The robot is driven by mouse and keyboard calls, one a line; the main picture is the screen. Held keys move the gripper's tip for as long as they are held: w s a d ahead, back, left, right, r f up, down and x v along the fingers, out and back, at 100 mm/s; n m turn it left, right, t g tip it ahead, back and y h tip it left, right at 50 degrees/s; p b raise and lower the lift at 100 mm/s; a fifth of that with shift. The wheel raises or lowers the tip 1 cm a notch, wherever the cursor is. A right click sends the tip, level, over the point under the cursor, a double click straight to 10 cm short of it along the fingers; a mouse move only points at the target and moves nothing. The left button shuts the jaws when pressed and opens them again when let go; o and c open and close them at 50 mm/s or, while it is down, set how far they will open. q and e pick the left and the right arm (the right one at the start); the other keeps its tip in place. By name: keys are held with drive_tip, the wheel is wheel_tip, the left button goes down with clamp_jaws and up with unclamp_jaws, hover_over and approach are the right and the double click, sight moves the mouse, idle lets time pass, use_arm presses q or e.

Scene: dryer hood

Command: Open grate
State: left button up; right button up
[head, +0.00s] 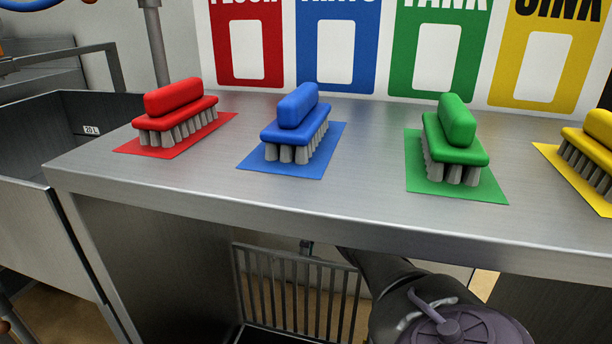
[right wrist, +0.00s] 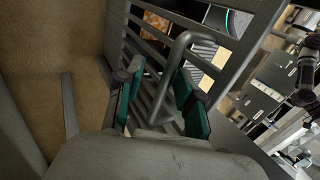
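The grate (head: 283,253) is a grey metal frame with upright bars, seen below the table in the head view. In the right wrist view the grate (right wrist: 240,66) runs diagonally, and a bent bar handle (right wrist: 184,40) stands out from its slats. My right gripper (right wrist: 158,98) is open, its two teal-padded fingers on either side of the handle. I cannot tell whether a pad touches it. In the head view my right arm reaches under the table and hides part of the grate. My left gripper is not in view.
A steel table (head: 350,210) overhangs the grate. On it stand a red brush (head: 175,110), a blue brush (head: 296,125), a green brush (head: 455,140) and a yellow brush (head: 590,150) on matching mats. A grey sink (head: 45,230) stands at left.

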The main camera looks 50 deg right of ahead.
wheel_tip(320, 180, up, 10)
idle(0.6)
drive_tip(key=shift+s+a+f, duration=0.1)
drive_tip(key=shift+f, duration=0.05)
idle(0.5)
